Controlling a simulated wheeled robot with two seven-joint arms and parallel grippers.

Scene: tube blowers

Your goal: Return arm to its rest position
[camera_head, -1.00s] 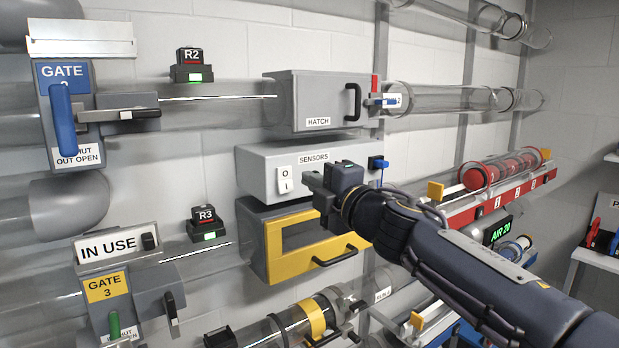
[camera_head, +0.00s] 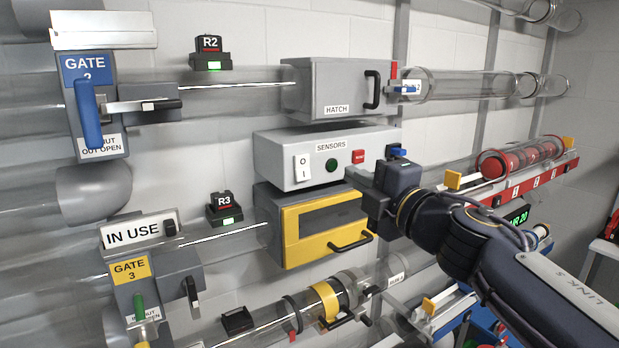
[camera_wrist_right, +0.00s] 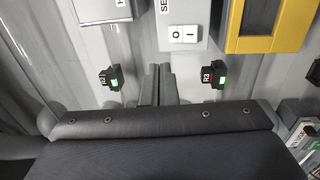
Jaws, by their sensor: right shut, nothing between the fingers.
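My right gripper (camera_head: 358,182) is shut and empty, in front of the wall at the lower right of the grey SENSORS box (camera_head: 268,160). Its arm comes in from the lower right. The box shows a white O/I rocker switch (camera_head: 302,168), a round green button (camera_head: 331,165) and a red button (camera_head: 358,157). In the right wrist view the shut fingers (camera_wrist_right: 163,84) show in the middle with nothing between them, and the rocker switch (camera_wrist_right: 185,33) is near the top. My left gripper is out of view.
The HATCH box (camera_head: 335,85) is above and a yellow-framed box (camera_head: 290,250) below. Gate 2 (camera_head: 88,75) and gate 3 (camera_head: 130,270) stand left with clear tubes. A red rack (camera_head: 525,178) with red canisters is at right, near my arm.

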